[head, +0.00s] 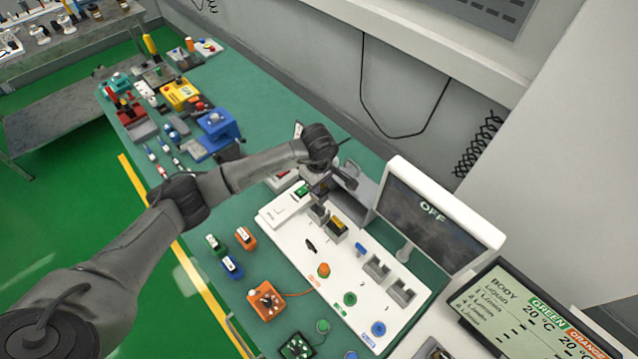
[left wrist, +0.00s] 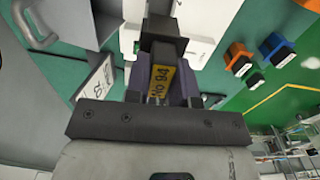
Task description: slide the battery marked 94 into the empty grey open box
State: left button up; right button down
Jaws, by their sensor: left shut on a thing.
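The battery marked 94 (left wrist: 162,82), dark with a yellow label, is between the fingers of my left gripper (left wrist: 164,92) in the left wrist view. In the head view my left gripper (head: 321,186) is over the far end of the white panel (head: 290,222), fingers down, and mostly hides the battery. A grey open box (head: 318,214) sits on the panel just below it. A dark block (left wrist: 165,35) shows beyond the battery in the left wrist view; I cannot tell whether it is the box or whether the battery is inside. My right gripper is not in view.
A neighbouring grey box holds a yellow-topped block (head: 338,222). Other grey holders (head: 376,267) stand further along the panel. A monitor (head: 432,220) reading OFF rises behind it. Orange (head: 246,238), green and blue blocks lie in front. Tools crowd the table's far end.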

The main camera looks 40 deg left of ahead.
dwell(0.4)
pick_arm(q)
jog(key=shift+f+b, duration=0.15)
jog(key=shift+b, duration=0.25)
notch_tip(320, 180, down, 3)
jog(key=b, duration=0.2)
jog(key=shift+f+b, duration=0.1)
jog(key=shift+b, duration=0.25)
jog(key=shift+f+b, duration=0.9)
jog(key=shift+f, duration=0.15)
jog(key=shift+b, duration=0.4)
